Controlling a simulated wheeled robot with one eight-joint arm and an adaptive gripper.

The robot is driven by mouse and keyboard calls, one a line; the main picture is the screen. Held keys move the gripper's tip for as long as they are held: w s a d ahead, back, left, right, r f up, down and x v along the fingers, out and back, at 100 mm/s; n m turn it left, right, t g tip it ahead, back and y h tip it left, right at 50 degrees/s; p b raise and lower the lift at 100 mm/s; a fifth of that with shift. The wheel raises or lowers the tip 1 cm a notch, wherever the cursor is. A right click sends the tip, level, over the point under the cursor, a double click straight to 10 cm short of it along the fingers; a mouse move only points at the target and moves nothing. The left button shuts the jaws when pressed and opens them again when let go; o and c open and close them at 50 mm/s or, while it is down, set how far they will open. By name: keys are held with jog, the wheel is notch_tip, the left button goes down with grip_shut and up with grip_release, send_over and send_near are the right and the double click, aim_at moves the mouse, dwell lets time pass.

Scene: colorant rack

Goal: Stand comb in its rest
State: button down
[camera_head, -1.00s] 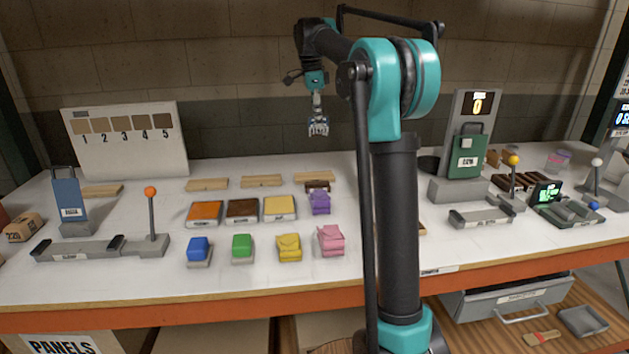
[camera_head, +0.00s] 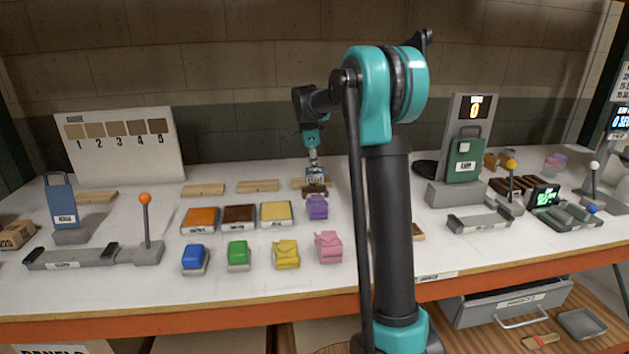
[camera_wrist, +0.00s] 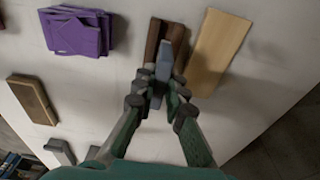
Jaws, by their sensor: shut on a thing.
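My gripper (camera_head: 314,178) is low over the back of the white bench and also shows in the wrist view (camera_wrist: 160,92). It is shut on a thin grey-blue piece, which I take to be the comb (camera_wrist: 163,65). The piece reaches over a small dark brown slotted block, likely the rest (camera_wrist: 151,42). The block also shows in the head view (camera_head: 316,190), just below my fingertips. I cannot tell whether the comb's lower edge is inside the slot or still above it, as the fingers hide part of it.
A light wooden block (camera_wrist: 218,52) lies close beside the dark block. A purple bundle (camera_head: 317,207) stands in front of it. Orange (camera_head: 199,217), brown (camera_head: 239,216) and yellow (camera_head: 275,213) pads lie to the left. A brown piece (camera_wrist: 33,99) lies apart in the wrist view.

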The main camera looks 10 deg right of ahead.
aim_at(315, 180)
jog(key=shift+f, duration=1.85)
jog(key=shift+f, duration=0.15)
jog(key=c, duration=1.6)
grip_release()
jog(key=r, duration=0.4)
jog(key=a+r, duration=0.1)
jog(key=r, duration=0.7)
jog(key=shift+a+r, duration=0.1)
jog(key=shift+a, duration=0.15)
